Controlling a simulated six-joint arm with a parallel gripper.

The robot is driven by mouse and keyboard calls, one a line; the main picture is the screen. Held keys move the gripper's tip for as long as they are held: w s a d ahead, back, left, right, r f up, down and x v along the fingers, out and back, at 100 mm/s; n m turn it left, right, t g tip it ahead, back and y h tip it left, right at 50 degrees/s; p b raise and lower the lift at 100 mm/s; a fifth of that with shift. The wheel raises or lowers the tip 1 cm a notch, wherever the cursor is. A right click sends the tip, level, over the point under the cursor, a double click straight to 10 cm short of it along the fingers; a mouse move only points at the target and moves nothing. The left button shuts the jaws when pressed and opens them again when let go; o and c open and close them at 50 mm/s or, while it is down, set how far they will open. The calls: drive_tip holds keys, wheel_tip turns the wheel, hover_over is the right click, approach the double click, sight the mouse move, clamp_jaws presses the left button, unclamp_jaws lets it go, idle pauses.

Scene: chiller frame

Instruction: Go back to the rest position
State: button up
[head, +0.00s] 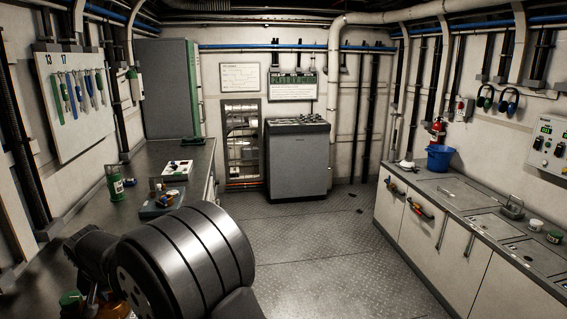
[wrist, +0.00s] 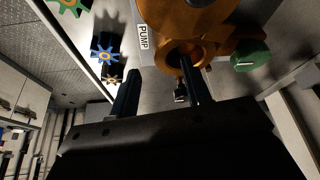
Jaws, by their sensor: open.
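My gripper (wrist: 160,84) is in the wrist view with its two dark fingers spread apart. Nothing shows clasped between them. An orange pump body (wrist: 212,18) with a round opening lies close beyond the fingers; the right finger overlaps the opening in the picture, and I cannot tell whether it touches. A "PUMP" label (wrist: 143,37) is beside it. In the head view my arm fills the lower left and hides my gripper. Part of an orange body (head: 116,307) shows below the arm.
A green knob (wrist: 250,56) sits right of the pump. A green wheel (wrist: 70,5) and a blue wheel (wrist: 105,54) are at its left. In the head view, a green canister (head: 115,184) and a white box (head: 177,170) stand on the left counter. The middle floor (head: 300,235) is clear.

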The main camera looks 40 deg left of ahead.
sight(115, 316)
drive_tip(key=shift+w+a+n, duration=0.2)
drive_tip(key=shift+a+n, duration=0.2)
drive_tip(key=shift+n, duration=0.3)
drive_tip(key=shift+d, duration=0.1)
drive_tip(key=shift+s+d+m+t+h, duration=0.25)
drive_tip(key=shift+s+d+m, duration=0.3)
drive_tip(key=shift+m, duration=0.65)
drive_tip(key=shift+s+d+m+t+h, duration=0.3)
drive_tip(key=shift+s+d+m, duration=0.25)
drive_tip(key=shift+m, duration=0.65)
drive_tip(key=shift+s+d+m+t+h, duration=0.25)
drive_tip(key=shift+s+d+m, duration=0.3)
drive_tip(key=shift+m, duration=0.65)
drive_tip(key=shift+w, duration=0.1)
